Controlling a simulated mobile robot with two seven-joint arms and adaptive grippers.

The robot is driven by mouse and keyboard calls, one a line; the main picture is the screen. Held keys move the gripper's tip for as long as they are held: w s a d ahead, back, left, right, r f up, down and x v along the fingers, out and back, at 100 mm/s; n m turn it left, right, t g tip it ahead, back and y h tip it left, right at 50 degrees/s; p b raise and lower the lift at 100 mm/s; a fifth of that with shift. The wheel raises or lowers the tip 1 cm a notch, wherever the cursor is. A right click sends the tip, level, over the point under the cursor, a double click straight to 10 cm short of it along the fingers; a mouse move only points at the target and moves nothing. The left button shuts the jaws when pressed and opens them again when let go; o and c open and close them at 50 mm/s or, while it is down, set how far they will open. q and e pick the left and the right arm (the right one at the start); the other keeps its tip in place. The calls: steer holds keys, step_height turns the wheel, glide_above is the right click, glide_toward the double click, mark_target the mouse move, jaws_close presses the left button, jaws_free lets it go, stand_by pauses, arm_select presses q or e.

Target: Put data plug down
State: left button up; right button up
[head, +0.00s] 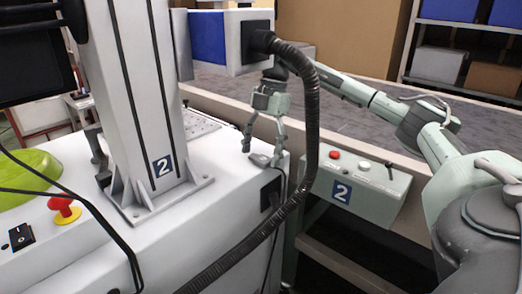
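My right gripper (263,152) comes in from the right and points down over the near right edge of the white machine top. Its two fingers are spread apart. A small grey piece (260,160), which looks like the data plug, lies on the machine top between and just below the fingertips. A thin dark cable hangs over the edge near it. Whether a fingertip touches the plug is too small to tell. A grey jointed part (97,150) behind the column at the left may be my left gripper; the column hides much of it.
A white column (140,90) marked 2 stands on the white machine (150,245). A thick black corrugated hose (312,130) arches down close by on the right. A control box (352,185) with a red button sits beyond it. The conveyor (360,122) runs behind.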

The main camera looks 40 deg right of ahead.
arm_select(q)
steer(key=shift+f, duration=0.1)
arm_select(e)
steer(key=shift+f+b, duration=0.15)
steer(key=shift+b, duration=0.2)
steer(key=shift+d+r, duration=0.1)
steer(key=shift+r, duration=0.6)
arm_select(q)
steer(key=shift+r, duration=0.65)
arm_select(e)
steer(key=v, duration=0.6)
steer(key=shift+d+r, duration=0.15)
steer(key=shift+r, duration=0.15)
steer(key=shift+w, duration=0.2)
